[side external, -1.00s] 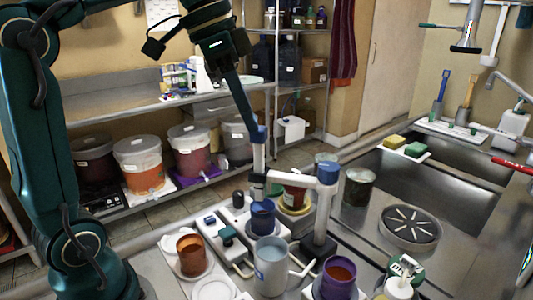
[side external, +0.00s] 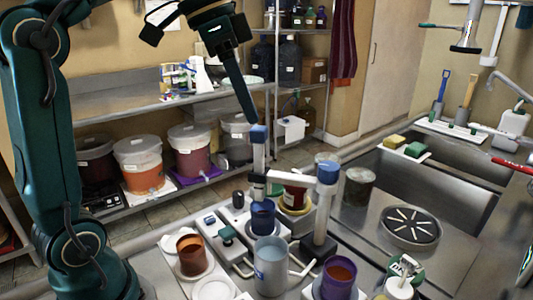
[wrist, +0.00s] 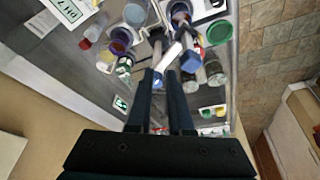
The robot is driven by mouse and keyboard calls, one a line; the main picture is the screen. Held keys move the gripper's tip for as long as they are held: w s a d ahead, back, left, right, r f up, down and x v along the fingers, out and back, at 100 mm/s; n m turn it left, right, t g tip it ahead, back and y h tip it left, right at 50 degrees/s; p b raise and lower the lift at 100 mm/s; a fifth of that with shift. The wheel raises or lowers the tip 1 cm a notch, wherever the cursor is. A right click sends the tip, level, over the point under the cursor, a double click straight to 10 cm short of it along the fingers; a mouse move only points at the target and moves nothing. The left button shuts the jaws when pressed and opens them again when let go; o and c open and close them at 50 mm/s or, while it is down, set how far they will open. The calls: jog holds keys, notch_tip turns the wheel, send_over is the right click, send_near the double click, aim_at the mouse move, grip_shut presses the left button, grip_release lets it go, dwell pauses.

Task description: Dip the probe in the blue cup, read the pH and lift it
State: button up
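The probe (side external: 259,155) is a white upright stick with a blue cap, carried by a white stand arm. Its lower end goes down at the dark blue cup (side external: 263,216); I cannot tell how deep it reaches. The blue cup also shows at the top of the wrist view (wrist: 181,9). No pH reading is legible.
A brown-orange cup (side external: 191,256), a large grey-blue cup (side external: 271,268) and a purple cup (side external: 339,279) stand around the blue cup. The stand post (side external: 325,215) with a blue knob is close on the right. A sink (side external: 440,190) lies further right.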

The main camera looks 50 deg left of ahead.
aim_at(258, 128)
jog(key=o, duration=0.5)
jog(key=shift+n, duration=0.3)
jog(key=shift+o, duration=0.2)
jog(key=shift+a+n, duration=0.2)
jog(key=shift+n, duration=0.4)
jog(key=n+y, duration=0.1)
jog(key=n, duration=0.2)
jog(key=w+a+n+y, duration=0.1)
jog(key=n+y, duration=0.1)
jog(key=n, duration=0.2)
jog(key=w+n+y, duration=0.1)
jog(key=n, duration=0.3)
jog(key=shift+w+a+f+y, duration=0.15)
jog(key=shift+w+f+y, duration=0.05)
jog(key=shift+f+y, duration=0.2)
jog(key=shift+x, duration=2.45)
jog(key=shift+c, duration=0.3)
grip_shut()
